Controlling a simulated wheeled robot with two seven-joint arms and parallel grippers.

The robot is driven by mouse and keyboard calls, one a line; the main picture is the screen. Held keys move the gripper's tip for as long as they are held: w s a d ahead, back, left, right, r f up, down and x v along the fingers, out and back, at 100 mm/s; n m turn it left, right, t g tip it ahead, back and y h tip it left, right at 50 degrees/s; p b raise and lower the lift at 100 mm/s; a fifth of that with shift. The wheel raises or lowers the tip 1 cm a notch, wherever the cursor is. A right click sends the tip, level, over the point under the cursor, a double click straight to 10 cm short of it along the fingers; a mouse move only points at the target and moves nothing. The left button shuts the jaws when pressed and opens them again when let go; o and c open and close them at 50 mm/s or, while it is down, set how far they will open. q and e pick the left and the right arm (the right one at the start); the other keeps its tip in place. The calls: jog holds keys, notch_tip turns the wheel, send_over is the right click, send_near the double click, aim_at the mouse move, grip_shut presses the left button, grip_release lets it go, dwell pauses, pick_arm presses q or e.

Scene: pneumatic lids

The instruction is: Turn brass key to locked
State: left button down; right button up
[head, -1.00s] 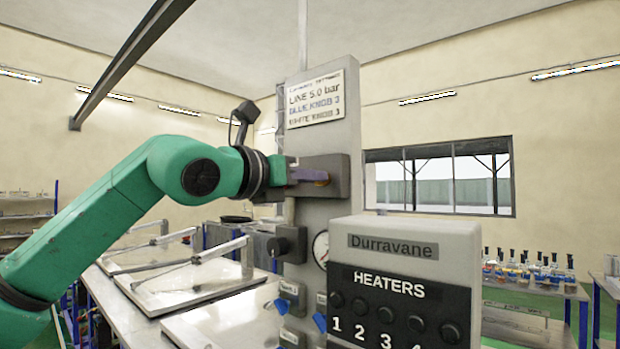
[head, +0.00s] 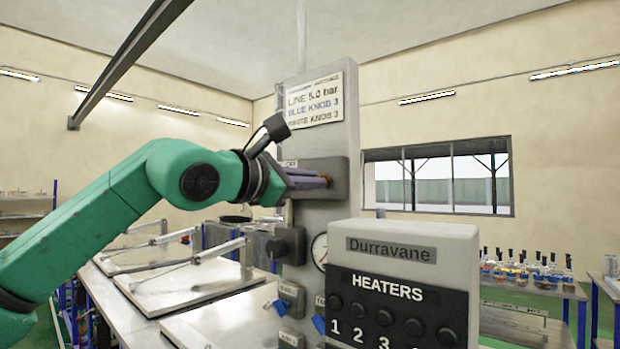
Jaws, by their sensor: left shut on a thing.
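The brass key is mostly hidden behind my fingers; only a small brass-coloured bit (head: 326,179) shows at their tips, against the dark lock block (head: 340,177) on the grey upright panel. My left gripper (head: 318,181) reaches in from the left and is shut on the key. Its wrist is rolled, with the wrist camera tilted over to the right. The key's exact angle and any lock markings cannot be made out. My right gripper is not in view.
A sign plate (head: 315,100) is above the lock. Below are a black knob (head: 284,246), a gauge (head: 319,251) and blue knobs. The Durravane heater box (head: 402,240) juts out at the lower right. Benches with metal lids (head: 190,285) lie at the left.

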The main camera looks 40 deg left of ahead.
pick_arm(q)
jog(key=shift+w+f+m, duration=0.1)
jog(key=shift+f+m, duration=0.2)
jog(key=shift+m, duration=0.1)
jog(key=c, duration=1)
grip_release()
jog(key=shift+r, duration=0.1)
jog(key=shift+w+a, duration=0.15)
jog(key=s+b, duration=0.6)
jog(key=s, duration=0.8)
jog(key=shift+s+d, duration=0.2)
jog(key=shift+s, duration=0.05)
